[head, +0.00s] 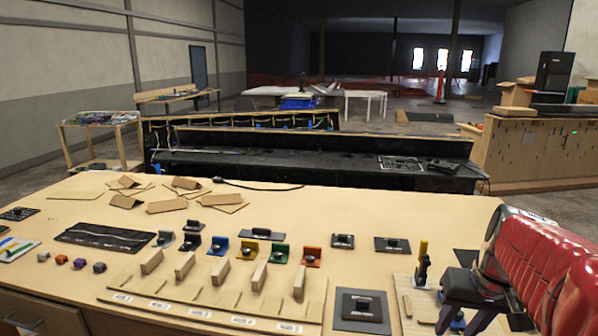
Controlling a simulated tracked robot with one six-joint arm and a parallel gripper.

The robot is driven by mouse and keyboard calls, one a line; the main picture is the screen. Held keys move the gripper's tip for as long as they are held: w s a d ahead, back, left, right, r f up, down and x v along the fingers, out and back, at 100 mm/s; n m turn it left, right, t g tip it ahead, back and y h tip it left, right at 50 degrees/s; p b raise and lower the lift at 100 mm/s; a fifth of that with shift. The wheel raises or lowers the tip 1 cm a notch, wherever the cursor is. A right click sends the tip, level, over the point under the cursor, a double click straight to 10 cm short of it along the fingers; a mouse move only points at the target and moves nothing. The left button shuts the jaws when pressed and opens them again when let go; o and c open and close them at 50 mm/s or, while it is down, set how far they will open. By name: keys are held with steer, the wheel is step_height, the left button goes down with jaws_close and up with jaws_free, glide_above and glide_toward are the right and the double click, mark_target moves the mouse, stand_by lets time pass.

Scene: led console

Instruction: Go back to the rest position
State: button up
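My gripper (464,318) is at the bottom right, below the end of my red-sleeved arm (545,262). Its two dark purple fingers point down and stand apart over the right end of the wooden bench (215,250). I see nothing held between them, though the tips are partly cut off by the frame edge. A row of coloured switch blocks, among them a blue one (219,246), a yellow one (248,249) and an orange one (311,257), stands on the bench, left of my gripper.
Wooden blocks (152,261) stand in front of the switches, with labels along the bench edge. A black square pad (362,312) and an upright yellow-and-black tool (422,264) are near my gripper. Cardboard pieces (166,205) lie at the back left. A dark console (320,170) stands beyond.

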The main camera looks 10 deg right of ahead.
steer(key=s+a+n+t, duration=0.1)
steer(key=s+a+n, duration=0.1)
steer(key=a, duration=0.9)
steer(key=s+a+n+t, duration=0.1)
steer(key=s+a+n, duration=0.1)
steer(key=a, duration=1)
steer(key=shift+s+a+n+t, duration=0.2)
steer(key=shift+s+n+t, duration=0.15)
steer(key=shift+s, duration=0.45)
